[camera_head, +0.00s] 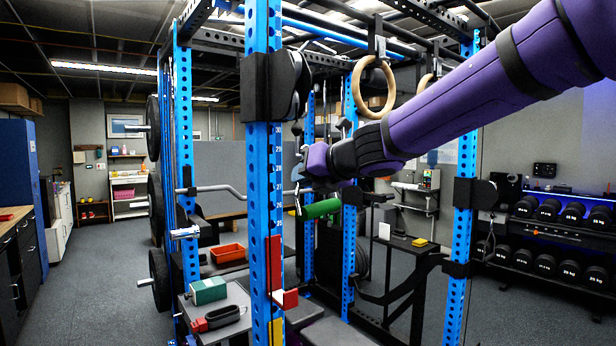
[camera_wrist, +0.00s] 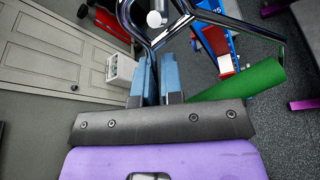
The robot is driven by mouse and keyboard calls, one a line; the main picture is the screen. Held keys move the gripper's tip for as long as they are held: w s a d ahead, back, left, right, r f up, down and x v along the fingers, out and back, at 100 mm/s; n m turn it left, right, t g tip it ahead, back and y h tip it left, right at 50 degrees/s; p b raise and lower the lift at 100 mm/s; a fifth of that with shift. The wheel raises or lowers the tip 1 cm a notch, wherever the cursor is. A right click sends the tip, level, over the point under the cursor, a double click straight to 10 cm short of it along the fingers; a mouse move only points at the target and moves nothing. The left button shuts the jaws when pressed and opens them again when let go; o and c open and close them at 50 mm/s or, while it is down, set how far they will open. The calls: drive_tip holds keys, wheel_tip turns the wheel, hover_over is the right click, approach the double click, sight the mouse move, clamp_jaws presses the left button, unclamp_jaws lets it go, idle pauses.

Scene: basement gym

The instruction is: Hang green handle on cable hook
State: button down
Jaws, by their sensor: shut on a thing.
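The green handle (camera_head: 320,208) hangs just below my gripper (camera_head: 299,174) in the head view, between the rack's blue uprights. In the wrist view the green grip (camera_wrist: 245,82) lies to the right of my gripper (camera_wrist: 157,72), and bent chrome bars rise above the fingers. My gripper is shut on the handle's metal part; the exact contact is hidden. The cable hook (camera_head: 298,130) seems to be the small metal piece hanging just above my gripper, close to the near upright. I cannot tell whether handle and hook touch.
A near blue upright (camera_head: 264,200) stands left of my gripper, with a black bracket (camera_head: 270,87). A curved barbell (camera_head: 222,188) crosses behind. A wooden ring (camera_head: 373,88) hangs to the right. Below are a green box (camera_head: 208,290) and an orange tray (camera_head: 228,254).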

drive_tip(key=shift+x, duration=1.25)
drive_tip(key=shift+w+d+f, duration=0.1)
drive_tip(key=shift+d+f, duration=0.05)
drive_tip(key=c, duration=1.2)
unclamp_jaws()
